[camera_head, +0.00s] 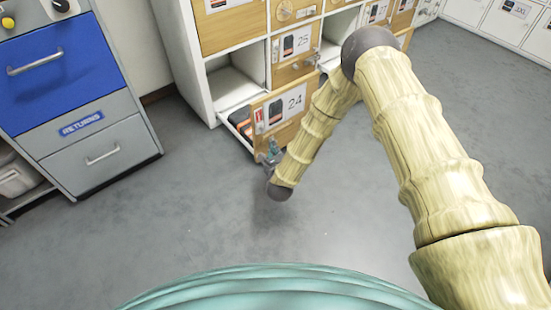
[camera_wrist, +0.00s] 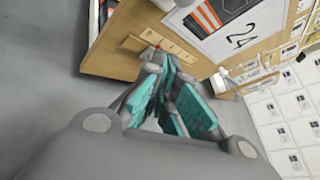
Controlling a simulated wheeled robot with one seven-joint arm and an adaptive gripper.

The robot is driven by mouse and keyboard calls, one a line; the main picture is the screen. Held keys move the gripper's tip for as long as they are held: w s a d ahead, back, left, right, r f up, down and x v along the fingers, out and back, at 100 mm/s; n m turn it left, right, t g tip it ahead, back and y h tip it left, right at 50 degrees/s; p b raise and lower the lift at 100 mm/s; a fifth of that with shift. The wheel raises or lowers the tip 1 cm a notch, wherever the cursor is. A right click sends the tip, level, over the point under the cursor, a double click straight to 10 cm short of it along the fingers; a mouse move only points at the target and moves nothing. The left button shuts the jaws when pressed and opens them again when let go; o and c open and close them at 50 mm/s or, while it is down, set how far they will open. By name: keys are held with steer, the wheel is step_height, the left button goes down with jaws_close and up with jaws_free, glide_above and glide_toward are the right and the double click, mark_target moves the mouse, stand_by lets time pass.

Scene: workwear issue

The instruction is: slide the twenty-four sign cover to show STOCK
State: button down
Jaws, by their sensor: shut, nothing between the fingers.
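The drawer front marked 24 (camera_head: 278,124) is wooden, with a white number card (camera_head: 291,107). It stands out from the cabinet. A small red and white sign (camera_head: 259,115) shows at its left edge; its lettering is too small to read, and I cannot tell where its cover sits. In the wrist view, the 24 card (camera_wrist: 236,32) is at the top, and a pale strip with small dots (camera_wrist: 172,48) lies below it, with a bit of red at its left end. My gripper (camera_head: 269,156) is shut and empty, close to the drawer's lower edge. Its teal fingers (camera_wrist: 168,90) also show in the wrist view, below the strip; contact is unclear.
Drawer 25 (camera_head: 296,43) sits above, beside an open white compartment (camera_head: 233,82). Dark and orange items (camera_head: 241,123) lie in drawer 24. A grey and blue returns cabinet (camera_head: 85,125) stands at left. White lockers (camera_wrist: 290,115) line the far side. Grey floor ahead is clear.

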mark_target(262, 129)
steer(key=shift+w+a+r+b, duration=1.05)
steer(key=shift+w+r+b, duration=0.15)
steer(key=shift+r+b, duration=0.15)
steer(key=shift+r, duration=0.1)
step_height(262, 129, up, 6)
steer(key=p, duration=0.7)
steer(key=shift+r, duration=0.15)
